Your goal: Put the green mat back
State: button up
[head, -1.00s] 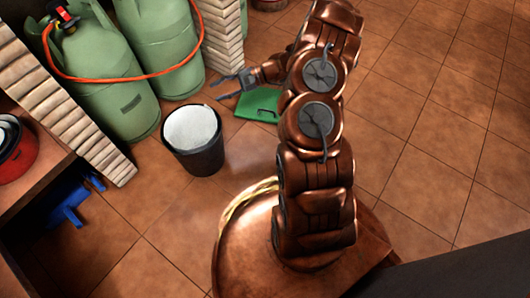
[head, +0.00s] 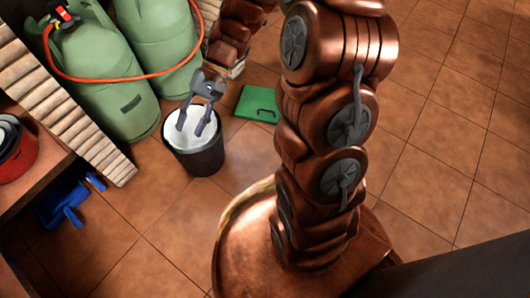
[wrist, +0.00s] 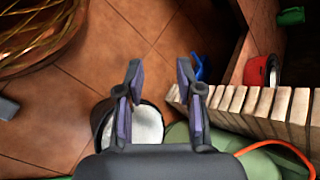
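The green mat (head: 257,104) lies flat on the tiled floor behind and to the right of the black bin, with a dark handle-like loop at its lower right. My gripper (head: 191,130) points down over the bin in the head view, fingers apart with nothing between them. In the wrist view my gripper (wrist: 158,80) also shows open and empty. A thin green strip at the bottom edge of the wrist view is too small to identify.
The black bin (head: 199,160) with a white liner stands below my gripper. Green gas cylinders (head: 115,80) with an orange hose stand behind it. A brick wall edge (head: 70,115), blue dustpan (head: 66,205) and red pot (head: 18,155) are at left. Floor at right is clear.

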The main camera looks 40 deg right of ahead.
jog(key=s+d+r+n+h, duration=0.2)
jog(key=s+d+h, duration=0.2)
jog(key=s, duration=0.5)
jog(key=s+d+r+n+h, duration=0.2)
jog(key=s+d+h, duration=0.2)
jog(key=s, duration=0.6)
jog(key=shift+t+h, duration=0.3)
jog(key=shift+h, duration=0.5)
